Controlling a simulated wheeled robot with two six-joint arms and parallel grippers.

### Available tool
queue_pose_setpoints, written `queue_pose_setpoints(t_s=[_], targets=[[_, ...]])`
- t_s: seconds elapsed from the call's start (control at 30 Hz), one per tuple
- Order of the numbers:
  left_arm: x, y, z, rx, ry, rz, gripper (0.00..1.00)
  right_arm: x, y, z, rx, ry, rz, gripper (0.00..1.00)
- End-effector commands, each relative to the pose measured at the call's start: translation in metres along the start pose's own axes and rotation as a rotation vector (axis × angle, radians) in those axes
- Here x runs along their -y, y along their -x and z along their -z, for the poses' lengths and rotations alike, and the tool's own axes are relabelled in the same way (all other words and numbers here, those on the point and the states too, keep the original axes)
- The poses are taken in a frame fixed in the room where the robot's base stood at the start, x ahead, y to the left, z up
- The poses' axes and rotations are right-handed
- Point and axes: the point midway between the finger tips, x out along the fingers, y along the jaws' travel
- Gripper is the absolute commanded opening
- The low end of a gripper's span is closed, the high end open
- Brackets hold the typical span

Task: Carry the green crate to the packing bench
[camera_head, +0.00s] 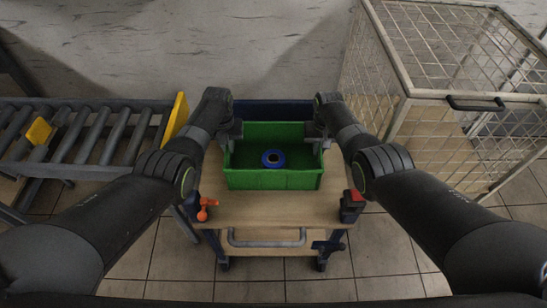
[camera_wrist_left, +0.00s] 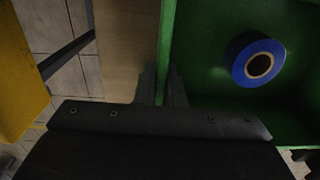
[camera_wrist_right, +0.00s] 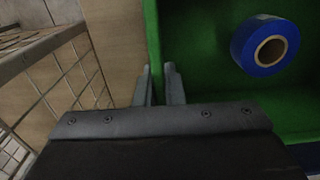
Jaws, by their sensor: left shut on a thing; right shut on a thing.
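The green crate (camera_head: 272,180) is on or just above the wooden top of a small cart in the middle of the head view; I cannot tell whether it touches. A blue tape roll (camera_head: 273,158) lies inside it and also shows in the left wrist view (camera_wrist_left: 240,64) and the right wrist view (camera_wrist_right: 246,44). My left gripper (camera_head: 230,143) is shut on the crate's left wall, with a finger on each side. My right gripper (camera_head: 318,142) is shut on its right wall in the same way; the wall shows between its fingers (camera_wrist_right: 158,85). The packing bench cannot be made out with certainty.
The cart's wooden top (camera_head: 270,209) has bare room in front of the crate, with a grey handle (camera_head: 267,241) below. A roller conveyor (camera_head: 85,135) with yellow parts stands at the left. A wire cage (camera_head: 440,150) stands close at the right. Tiled floor is clear in front.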

Motion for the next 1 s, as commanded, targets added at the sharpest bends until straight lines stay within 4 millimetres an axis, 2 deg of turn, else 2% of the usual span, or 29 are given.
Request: queue_pose_setpoints(t_s=[0.27,0.7,1.0], targets=[[0.000,0.013,-0.001,0.002,0.000,0.000,0.00,0.000,0.013,0.001,-0.001,0.000,0.000,0.00],[0.000,0.048,-0.001,0.001,0.000,0.000,0.00,0.000,0.048,0.000,-0.001,0.000,0.000,0.00],[0.000,0.051,-0.001,0.001,0.000,0.000,0.00,0.000,0.051,0.000,-0.001,0.000,0.000,0.00]])
